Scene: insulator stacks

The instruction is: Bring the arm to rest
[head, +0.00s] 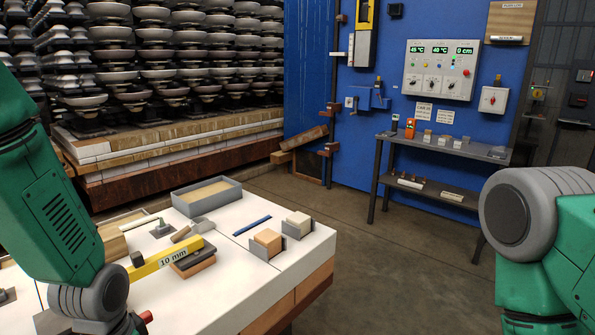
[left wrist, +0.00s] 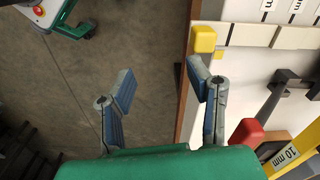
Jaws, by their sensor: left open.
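My left arm (head: 50,190) comes in from the left in the head view and bends down at the bottom left, beside the white-topped table (head: 240,265). Its gripper is outside the head view. In the left wrist view my left gripper (left wrist: 160,82) is open, with its two blue-grey fingers spread and nothing between them. Bare floor shows below it, and the table edge lies by its right finger. My right arm (head: 540,230) shows at the right edge of the head view, and its gripper is out of view.
On the table are a yellow 10 mm bar (head: 165,258), a grey tray (head: 207,196), a blue strip (head: 252,226) and tan blocks (head: 267,243). In the left wrist view a yellow block (left wrist: 204,39) and a red part (left wrist: 245,133) are close to the right finger. Floor (head: 370,270) right of the table is clear.

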